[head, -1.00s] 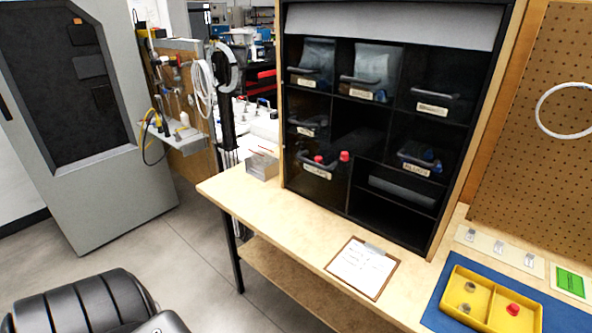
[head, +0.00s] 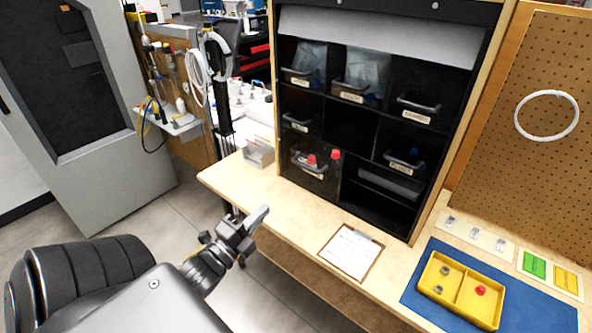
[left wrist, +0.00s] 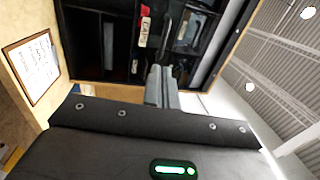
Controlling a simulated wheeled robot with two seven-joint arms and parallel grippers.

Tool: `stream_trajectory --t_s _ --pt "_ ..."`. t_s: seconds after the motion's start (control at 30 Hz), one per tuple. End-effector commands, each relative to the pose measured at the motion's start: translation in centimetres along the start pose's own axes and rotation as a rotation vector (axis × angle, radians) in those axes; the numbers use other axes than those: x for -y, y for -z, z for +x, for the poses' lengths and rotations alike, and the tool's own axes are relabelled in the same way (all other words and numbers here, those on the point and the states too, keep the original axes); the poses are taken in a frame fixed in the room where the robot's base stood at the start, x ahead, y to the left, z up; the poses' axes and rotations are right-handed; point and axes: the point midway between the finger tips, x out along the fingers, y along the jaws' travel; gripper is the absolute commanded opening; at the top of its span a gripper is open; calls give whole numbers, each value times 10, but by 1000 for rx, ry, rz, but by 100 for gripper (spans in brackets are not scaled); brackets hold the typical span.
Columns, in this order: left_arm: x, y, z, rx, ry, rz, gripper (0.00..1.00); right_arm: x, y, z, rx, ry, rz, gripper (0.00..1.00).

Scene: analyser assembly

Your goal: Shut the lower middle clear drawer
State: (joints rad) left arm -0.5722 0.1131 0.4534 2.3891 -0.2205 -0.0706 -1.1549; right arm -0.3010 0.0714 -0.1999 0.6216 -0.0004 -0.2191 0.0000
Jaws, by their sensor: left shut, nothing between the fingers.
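The clear drawer (head: 309,169) shows low in the dark cabinet in the head view. It has a handle, a pale label and red-capped items inside. It appears pulled out, with its right side showing and a dark empty opening (head: 350,129) behind it to the upper right. In the left wrist view a labelled drawer front (left wrist: 143,30) with a red item shows beyond the fingers. My left gripper (head: 264,211) is shut and empty, in front of the table edge, below and left of the drawer and apart from it. Its fingers also show in the left wrist view (left wrist: 160,76). My right gripper is out of view.
Other drawers, including an upper right one (head: 418,108) and a middle right one (head: 402,162), sit in the cabinet. A clipboard (head: 351,252) lies on the table before it. A yellow tray (head: 460,302) rests on a blue mat (head: 413,289). A small clear box (head: 259,153) stands left of the cabinet.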

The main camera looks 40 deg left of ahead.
Motion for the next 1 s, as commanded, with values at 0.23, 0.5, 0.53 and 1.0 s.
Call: stream_trajectory --t_s 0.23,0.5,0.53,1.0 --pt "10 2 3 -5 17 22 0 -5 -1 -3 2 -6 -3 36" --pt "15 1 43 -4 19 18 0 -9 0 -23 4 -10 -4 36" --pt "15 2 49 -5 19 18 0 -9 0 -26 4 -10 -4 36" --pt "14 2 129 -3 16 17 0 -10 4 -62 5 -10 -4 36"
